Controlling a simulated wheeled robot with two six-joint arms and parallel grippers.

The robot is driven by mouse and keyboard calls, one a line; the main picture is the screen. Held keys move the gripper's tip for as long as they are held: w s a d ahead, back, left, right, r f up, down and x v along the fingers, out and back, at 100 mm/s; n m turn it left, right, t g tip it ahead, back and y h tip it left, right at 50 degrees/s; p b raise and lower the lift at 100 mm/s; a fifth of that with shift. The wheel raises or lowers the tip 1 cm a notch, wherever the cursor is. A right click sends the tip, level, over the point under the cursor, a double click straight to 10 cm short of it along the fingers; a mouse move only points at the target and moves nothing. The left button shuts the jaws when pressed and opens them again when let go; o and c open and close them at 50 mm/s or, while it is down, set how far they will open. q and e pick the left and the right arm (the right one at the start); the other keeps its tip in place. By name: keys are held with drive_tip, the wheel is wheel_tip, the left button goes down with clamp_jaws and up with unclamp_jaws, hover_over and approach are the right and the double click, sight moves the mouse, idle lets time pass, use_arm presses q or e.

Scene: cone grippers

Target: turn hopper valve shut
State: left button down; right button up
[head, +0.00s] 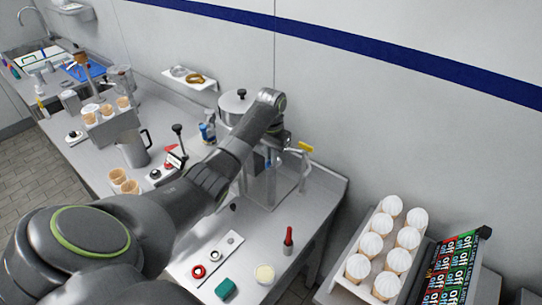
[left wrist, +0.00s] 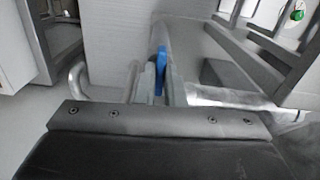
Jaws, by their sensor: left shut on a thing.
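The metal hopper (head: 231,107) with a lid and black knob stands against the wall at the back of the counter, partly behind my left arm. My left gripper (head: 277,157) is beside it, at a pipe. In the left wrist view my left gripper (left wrist: 158,82) is shut on a blue valve handle (left wrist: 161,58), which stands upright between the fingers. A yellow handle (head: 306,147) sits on the pipe just right of the gripper. The valve body is mostly hidden by my gripper. My right gripper is not in view.
A curved pipe (left wrist: 80,78) runs close to the left of the fingers. On the counter are a red-tipped bottle (head: 288,241), a green block (head: 225,289) and a metal jug (head: 133,150). A tray of white-topped cones (head: 347,283) stands at right.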

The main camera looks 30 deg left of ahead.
use_arm(q)
drive_tip(key=shift+r+m, duration=0.1)
drive_tip(key=shift+m, duration=0.3)
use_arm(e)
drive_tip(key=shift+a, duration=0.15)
use_arm(q)
drive_tip(key=c, duration=1.5)
unclamp_jaws()
drive_tip(key=shift+w, duration=0.1)
